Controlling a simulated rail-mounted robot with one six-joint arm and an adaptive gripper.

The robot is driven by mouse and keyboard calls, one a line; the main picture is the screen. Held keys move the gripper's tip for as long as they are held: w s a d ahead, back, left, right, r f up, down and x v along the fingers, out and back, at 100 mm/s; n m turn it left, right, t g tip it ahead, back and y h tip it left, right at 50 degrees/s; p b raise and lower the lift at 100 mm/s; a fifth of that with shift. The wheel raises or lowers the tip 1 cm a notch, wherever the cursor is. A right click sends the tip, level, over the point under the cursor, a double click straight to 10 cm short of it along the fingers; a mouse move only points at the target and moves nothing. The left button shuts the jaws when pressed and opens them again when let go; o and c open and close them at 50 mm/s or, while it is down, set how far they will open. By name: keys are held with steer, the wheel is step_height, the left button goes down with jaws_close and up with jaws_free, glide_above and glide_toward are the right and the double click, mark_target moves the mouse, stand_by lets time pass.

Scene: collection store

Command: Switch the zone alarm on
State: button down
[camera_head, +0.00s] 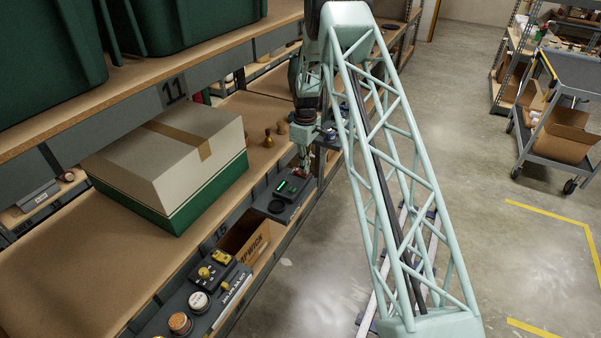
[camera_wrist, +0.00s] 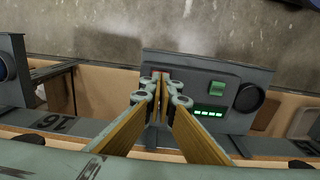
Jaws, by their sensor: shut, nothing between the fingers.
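A grey panel (camera_wrist: 180,70) at the shelf edge carries a green rocker switch (camera_wrist: 217,90), a row of lit green indicators (camera_wrist: 209,113) and a round black part (camera_wrist: 249,97). I cannot read a name on it. In the head view the panel (camera_head: 270,207) shows a small green glow. My gripper (camera_wrist: 163,82) is shut and empty, its fingertips over the left part of the panel, left of the green switch. They hide part of the panel; contact cannot be told. In the head view my gripper (camera_head: 304,168) is small, just above the panel.
A white and green box (camera_head: 170,165) sits on the shelf behind. Another panel (camera_head: 205,295) with yellow and round controls is nearer along the shelf edge. A small brass-coloured object (camera_head: 268,139) stands beyond the box. A grey cart (camera_head: 560,100) is across the open floor.

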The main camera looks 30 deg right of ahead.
steer(key=shift+r+p, duration=1.25)
steer(key=shift+r, duration=2.15)
steer(key=shift+r, duration=0.1)
